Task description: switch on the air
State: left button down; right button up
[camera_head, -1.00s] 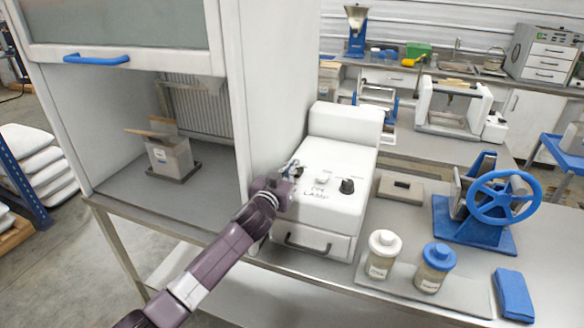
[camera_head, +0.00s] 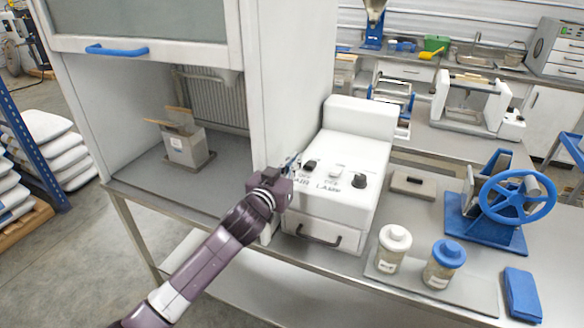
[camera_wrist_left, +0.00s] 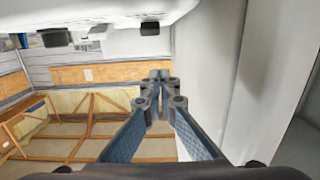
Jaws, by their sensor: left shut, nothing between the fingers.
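The white control box (camera_head: 335,212) stands on the bench beside the cabinet. Its sloped top carries a dark switch (camera_head: 309,164) above the word AIR, a pale switch (camera_head: 336,170) above LAMP and a black knob (camera_head: 359,181). My left gripper (camera_head: 293,160) is at the left edge of this top, just left of the air switch, shut and empty. In the left wrist view, its fingertips (camera_wrist_left: 160,78) meet, and the dark air switch (camera_wrist_left: 150,28) shows beyond them, apart in the picture. I cannot tell the switch's position. My right gripper is not in view.
The cabinet's white side wall (camera_head: 285,80) rises close to the left gripper. Inside the cabinet is an open box (camera_head: 186,149). Two jars (camera_head: 393,250) and a blue handwheel device (camera_head: 515,198) stand right of the control box.

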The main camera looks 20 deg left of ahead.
pick_arm(q)
jog(key=shift+s+r, duration=0.25)
jog(key=shift+s, duration=0.9)
